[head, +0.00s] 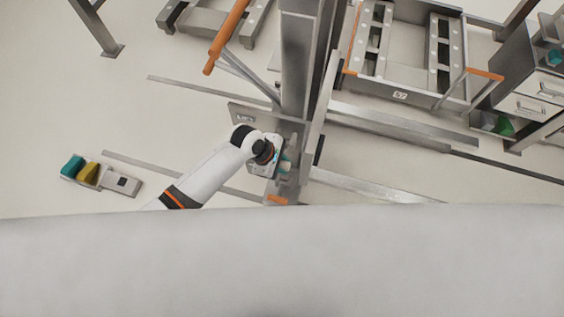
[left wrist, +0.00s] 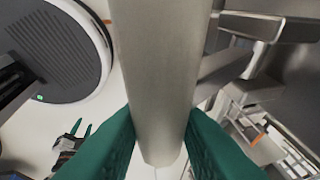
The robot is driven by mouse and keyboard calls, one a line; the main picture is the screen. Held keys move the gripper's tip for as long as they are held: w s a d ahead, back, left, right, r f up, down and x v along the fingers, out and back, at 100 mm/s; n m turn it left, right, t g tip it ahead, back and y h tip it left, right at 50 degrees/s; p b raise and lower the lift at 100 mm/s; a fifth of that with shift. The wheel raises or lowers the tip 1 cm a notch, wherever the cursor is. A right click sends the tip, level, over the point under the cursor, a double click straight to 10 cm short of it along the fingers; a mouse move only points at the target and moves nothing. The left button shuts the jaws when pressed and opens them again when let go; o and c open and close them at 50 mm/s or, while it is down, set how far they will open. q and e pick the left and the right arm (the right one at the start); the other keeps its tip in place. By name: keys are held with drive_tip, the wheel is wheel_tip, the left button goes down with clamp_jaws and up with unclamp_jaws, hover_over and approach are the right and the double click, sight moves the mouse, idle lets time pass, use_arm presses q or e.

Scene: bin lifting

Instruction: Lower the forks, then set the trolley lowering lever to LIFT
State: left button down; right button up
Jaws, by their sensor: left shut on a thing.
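My left gripper (head: 284,158) is shut on a lever (head: 286,167) at the foot of the trolley mast (head: 304,60). In the left wrist view the lever is a thick grey round bar (left wrist: 158,75) between the teal fingers. A dark plate with a small label that seems to read LIFT (head: 245,118) lies above and left of the gripper, and an orange label (head: 277,199) lies below it. Long steel bars (head: 405,122) run right from the mast, low to the floor; I cannot tell which are the forks or their height.
A grey bin marked 57 (head: 400,96) stands upper right, near a drawer cabinet (head: 530,95). An orange handle (head: 227,35) slants at the top. A small tray with teal and yellow blocks (head: 122,182) lies at left. The floor between is mostly clear.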

use_arm(q)
drive_tip(key=shift+s+a+f+t+h+p, duration=0.15)
drive_tip(key=shift+s+f+t+h+p, duration=0.2)
drive_tip(key=shift+f+t, duration=0.45)
wheel_tip(320, 180, down, 8)
drive_tip(key=m+t+h+b, duration=0.2)
drive_tip(key=t+b, duration=0.4)
drive_tip(key=b, duration=0.4)
drive_tip(key=shift+w+r+t+h+b, duration=0.15)
drive_tip(key=shift+w+t+h+b, duration=0.15)
drive_tip(key=shift+h, duration=0.05)
drive_tip(key=c, duration=1.6)
unclamp_jaws()
drive_tip(key=o, duration=0.4)
drive_tip(key=shift+w, duration=0.15)
drive_tip(key=shift+o, duration=0.2)
drive_tip(key=p+v, duration=0.1)
drive_tip(key=v, duration=1.1)
